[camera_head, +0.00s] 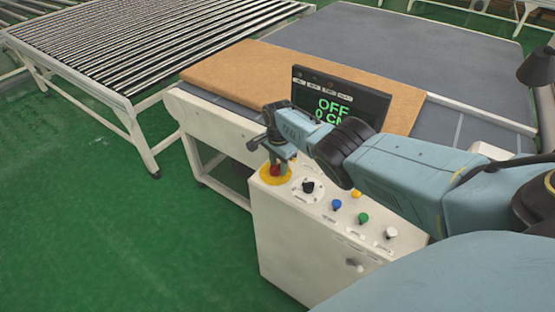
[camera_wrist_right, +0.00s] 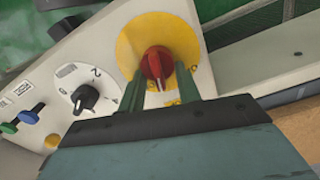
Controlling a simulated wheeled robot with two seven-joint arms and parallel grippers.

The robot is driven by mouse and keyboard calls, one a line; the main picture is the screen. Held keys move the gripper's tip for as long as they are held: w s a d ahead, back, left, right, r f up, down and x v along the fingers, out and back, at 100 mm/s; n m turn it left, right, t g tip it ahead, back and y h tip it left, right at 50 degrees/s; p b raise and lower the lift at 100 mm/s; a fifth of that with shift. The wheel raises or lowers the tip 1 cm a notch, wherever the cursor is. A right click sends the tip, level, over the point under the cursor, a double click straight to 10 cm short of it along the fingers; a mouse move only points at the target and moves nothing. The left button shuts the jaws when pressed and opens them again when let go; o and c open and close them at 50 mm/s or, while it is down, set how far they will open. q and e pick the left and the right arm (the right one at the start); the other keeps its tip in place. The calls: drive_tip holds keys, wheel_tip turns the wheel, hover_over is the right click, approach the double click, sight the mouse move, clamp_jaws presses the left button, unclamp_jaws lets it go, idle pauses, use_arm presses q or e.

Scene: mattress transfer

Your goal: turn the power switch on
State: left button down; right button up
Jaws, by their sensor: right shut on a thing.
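The power switch is a red rotary knob (camera_wrist_right: 157,63) on a yellow round plate (camera_wrist_right: 190,38). It sits on the top of a white control box (camera_head: 275,230). My right gripper (camera_wrist_right: 160,85) is down at the switch with a finger on each side of the red knob, shut on it. In the head view the right gripper (camera_head: 275,165) comes down over the yellow plate (camera_head: 269,178), and the knob is partly hidden. A dark screen (camera_head: 333,100) behind the arm shows green "OFF" text; its lower line is partly covered. My left gripper is not in view.
Beside the switch are a black selector knob (camera_wrist_right: 85,98) and blue, green, yellow and white buttons (camera_head: 363,218). A brown mattress-like slab (camera_head: 235,70) lies on the grey table behind. A roller conveyor (camera_head: 150,45) stands at back left. Green floor at left is clear.

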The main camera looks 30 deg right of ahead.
drive_tip(key=m+p, duration=0.1)
drive_tip(key=m, duration=0.2)
drive_tip(key=shift+s, duration=0.15)
drive_tip(key=shift+s+m+p, duration=0.15)
drive_tip(key=shift+m+p, duration=0.15)
drive_tip(key=shift+m, duration=1.2)
drive_tip(key=o, duration=0.9)
drive_tip(key=shift+o, duration=0.2)
